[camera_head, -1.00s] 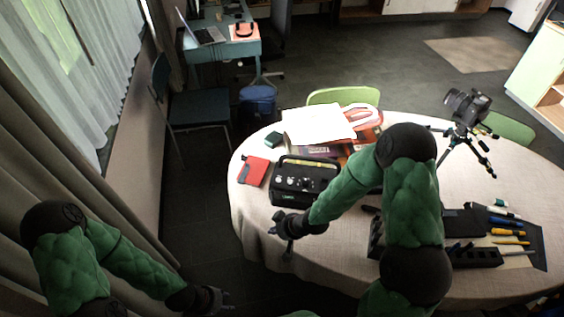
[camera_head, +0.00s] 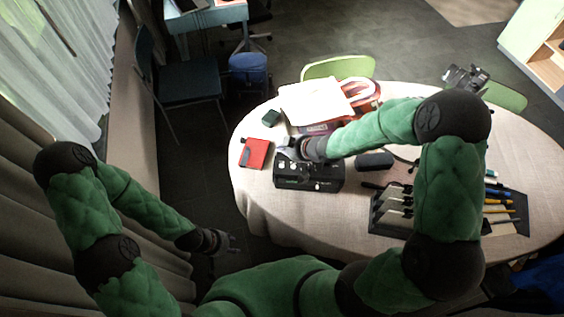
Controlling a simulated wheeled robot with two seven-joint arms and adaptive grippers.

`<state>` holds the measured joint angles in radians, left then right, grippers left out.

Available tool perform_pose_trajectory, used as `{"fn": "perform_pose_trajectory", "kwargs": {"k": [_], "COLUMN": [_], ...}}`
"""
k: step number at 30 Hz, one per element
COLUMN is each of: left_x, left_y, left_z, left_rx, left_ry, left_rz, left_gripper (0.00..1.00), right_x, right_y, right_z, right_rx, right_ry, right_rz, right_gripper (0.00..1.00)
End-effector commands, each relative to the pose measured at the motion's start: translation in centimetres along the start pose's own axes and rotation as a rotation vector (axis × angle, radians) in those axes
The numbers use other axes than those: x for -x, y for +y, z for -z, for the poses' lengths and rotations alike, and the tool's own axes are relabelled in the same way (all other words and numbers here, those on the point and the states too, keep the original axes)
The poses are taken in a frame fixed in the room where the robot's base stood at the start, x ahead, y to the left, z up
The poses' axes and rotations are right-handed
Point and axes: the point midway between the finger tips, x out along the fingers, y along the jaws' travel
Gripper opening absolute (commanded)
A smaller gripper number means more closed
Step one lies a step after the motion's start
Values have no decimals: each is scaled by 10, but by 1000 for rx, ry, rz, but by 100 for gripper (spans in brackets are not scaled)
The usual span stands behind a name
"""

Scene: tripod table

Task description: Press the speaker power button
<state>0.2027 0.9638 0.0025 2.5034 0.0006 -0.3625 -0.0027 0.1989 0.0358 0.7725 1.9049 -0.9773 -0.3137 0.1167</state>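The power button is too small to pick out. My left gripper (camera_head: 232,244) is empty, off the table to the left, with its fingers apart.
A red notebook (camera_head: 255,153) lies left of the speaker, with a small dark green box (camera_head: 271,118) behind it. Papers and books (camera_head: 315,103) lie behind the speaker. A dark case (camera_head: 375,161) lies to its right, and a tool organiser (camera_head: 392,212) is at the front right.

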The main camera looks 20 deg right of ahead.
Motion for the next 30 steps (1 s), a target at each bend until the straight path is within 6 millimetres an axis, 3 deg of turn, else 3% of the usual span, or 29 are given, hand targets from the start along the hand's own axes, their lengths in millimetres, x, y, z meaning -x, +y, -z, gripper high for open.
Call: {"fn": "perform_pose_trajectory", "kwargs": {"k": [11, 30], "left_x": [-7, -68], "left_y": [-2, -24], "left_z": [0, 3], "left_rx": [0, 0], "left_ry": [0, 0], "left_rz": [0, 0], "left_gripper": [40, 40], "right_x": [-5, -51], "right_y": [0, 0], "right_z": [-5, -53], "right_rx": [-1, -2], "right_ry": [0, 0], "right_rz": [0, 0], "right_gripper": [0, 0]}}
